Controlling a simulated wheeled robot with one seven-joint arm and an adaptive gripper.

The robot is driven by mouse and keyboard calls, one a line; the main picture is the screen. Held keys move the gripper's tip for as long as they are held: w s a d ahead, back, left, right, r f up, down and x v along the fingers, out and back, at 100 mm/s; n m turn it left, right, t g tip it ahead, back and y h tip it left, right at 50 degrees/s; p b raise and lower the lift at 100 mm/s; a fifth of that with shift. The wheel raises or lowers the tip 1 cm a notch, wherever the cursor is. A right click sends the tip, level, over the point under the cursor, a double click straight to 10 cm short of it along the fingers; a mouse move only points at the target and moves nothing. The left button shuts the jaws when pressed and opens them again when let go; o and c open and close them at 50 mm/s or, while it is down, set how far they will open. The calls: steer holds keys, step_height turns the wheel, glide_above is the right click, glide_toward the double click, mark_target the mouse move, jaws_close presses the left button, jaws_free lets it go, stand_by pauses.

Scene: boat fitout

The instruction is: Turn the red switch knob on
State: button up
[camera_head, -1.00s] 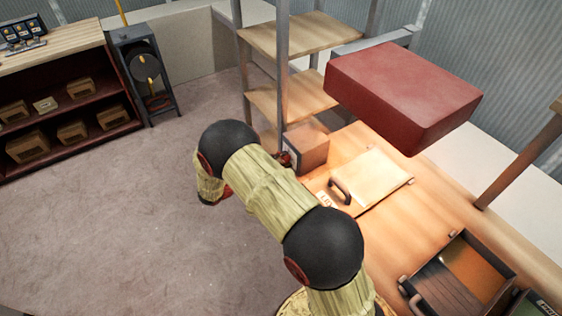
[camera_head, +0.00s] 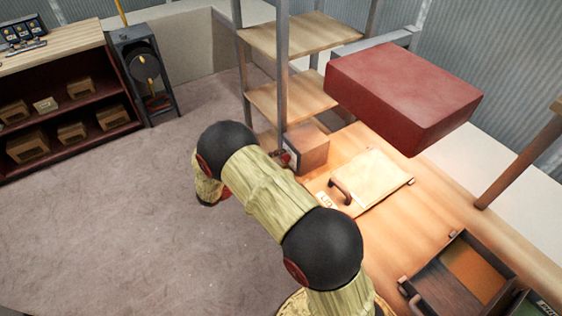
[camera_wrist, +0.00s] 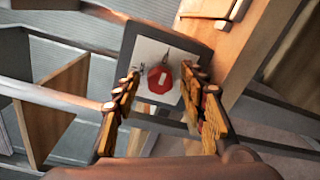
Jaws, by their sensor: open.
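The red switch knob (camera_wrist: 160,79) shows in the wrist view as a red octagonal shape with a short white bar, upright or slightly tilted. It sits on a pale plate (camera_wrist: 150,50) with dark marks, on the face of a grey box. In the head view this box (camera_head: 313,150) stands on the wooden bench beside the shelf post. My gripper (camera_wrist: 160,72) is open, with one finger on each side of the knob in the wrist view. I cannot tell whether the fingers touch it. In the head view my arm hides most of the gripper.
A wooden bench (camera_head: 400,225) carries a pale hatch panel (camera_head: 372,175) with a dark handle and an open bin (camera_head: 455,280). A large red block (camera_head: 400,95) is above the bench's back. Shelves (camera_head: 290,38) stand behind the box. The floor at left is clear.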

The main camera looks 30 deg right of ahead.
steer(key=a, duration=1.1)
steer(key=shift+s+a+r, duration=0.15)
steer(key=shift+a+r, duration=0.1)
steer(key=shift+a, duration=0.05)
steer(key=shift+a, duration=0.1)
